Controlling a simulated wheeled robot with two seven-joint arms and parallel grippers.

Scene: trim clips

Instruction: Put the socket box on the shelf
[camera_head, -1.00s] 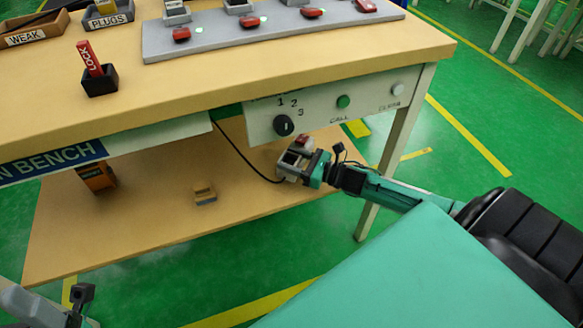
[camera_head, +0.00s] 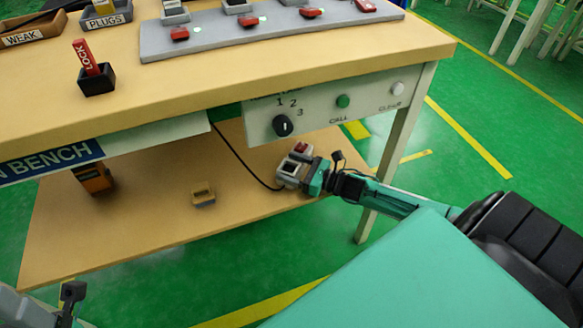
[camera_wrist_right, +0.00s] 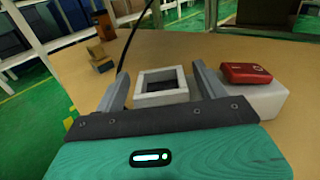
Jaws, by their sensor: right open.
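The socket box (camera_head: 283,172) is a pale grey box with a square opening and a red part on top; a black cable runs to it. It is on the wooden lower shelf (camera_head: 245,205) under the bench, near its right end. In the right wrist view the box's square socket (camera_wrist_right: 162,87) is between the two fingers of my right gripper (camera_wrist_right: 161,88), with the red part (camera_wrist_right: 245,73) outside the right finger. My right gripper also shows in the head view (camera_head: 308,176), open at the box. My left gripper (camera_head: 72,296) is partly visible at the lower left.
A small grey and tan block (camera_head: 203,195) and an orange and black item (camera_head: 94,178) stand on the lower shelf. The bench top (camera_head: 240,85) and its control panel (camera_head: 325,112) overhang the shelf. The shelf is clear between the block and the box.

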